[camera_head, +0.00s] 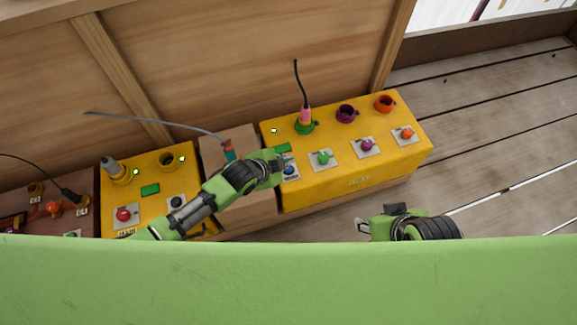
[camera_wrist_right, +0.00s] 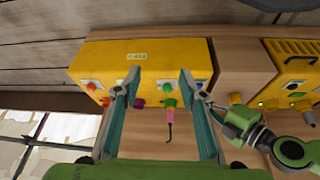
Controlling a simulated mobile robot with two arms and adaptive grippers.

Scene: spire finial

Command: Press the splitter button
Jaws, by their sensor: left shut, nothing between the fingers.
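A yellow box (camera_head: 347,184) carries a row of buttons on white plates: blue (camera_head: 289,170), green (camera_head: 323,157), purple (camera_head: 367,147) and orange (camera_head: 407,133). Small lettering on its front is too small to read surely. My left gripper (camera_head: 283,166) is shut and empty, with its tips at the blue button, partly covering its plate. I cannot tell whether it touches the button. My right gripper (camera_head: 364,227) is apart from the box, in front of it. In the right wrist view its fingers (camera_wrist_right: 152,84) are spread and empty, with the yellow box (camera_wrist_right: 170,52) beyond.
A pink plug (camera_head: 305,115) with a black cable sits in the green socket; purple (camera_head: 346,113) and orange (camera_head: 384,103) sockets are empty. A second yellow box (camera_head: 150,189) with red (camera_head: 123,214) and black (camera_head: 177,202) buttons stands left. Plank floor (camera_head: 500,150) lies clear at right.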

